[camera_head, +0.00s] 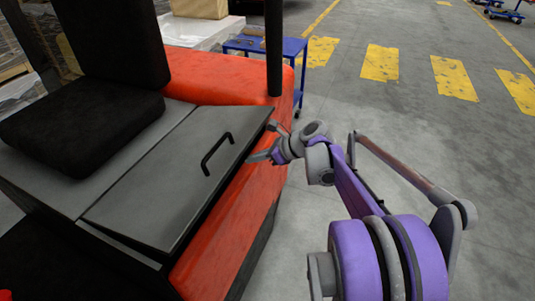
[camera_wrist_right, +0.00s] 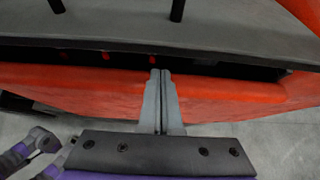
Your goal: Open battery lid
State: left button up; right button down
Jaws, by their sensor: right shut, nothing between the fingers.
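The battery lid (camera_head: 165,185) is a flat grey panel on the red vehicle, in front of the black seat. It has a black bar handle (camera_head: 217,152). The lid looks down or nearly so, with a dark gap under its right edge. In the right wrist view the lid (camera_wrist_right: 230,38) spans the top, above that gap. My right gripper (camera_head: 256,156) is beside the lid's right edge. In the wrist view its fingers (camera_wrist_right: 160,73) are together and empty, with tips at the gap's lower edge; contact with the lid cannot be told.
The red body (camera_head: 225,235) of the vehicle runs below the lid. A black seat (camera_head: 95,125) stands behind it, and a black post (camera_head: 273,50) rises near the far corner. A blue cart (camera_head: 262,45) stands beyond.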

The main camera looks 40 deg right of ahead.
aim_at(245, 148)
pick_arm(q)
jog(key=shift+w+r+p, duration=0.1)
jog(key=shift+r+p, duration=0.35)
jog(key=shift+r, duration=0.1)
pick_arm(e)
jog(key=shift+w+a+r, duration=0.1)
jog(key=shift+w+r, duration=0.15)
jog(key=shift+r, duration=0.75)
jog(key=shift+w+a+r, duration=0.1)
jog(key=shift+w+r, duration=0.15)
jog(key=shift+r, duration=0.75)
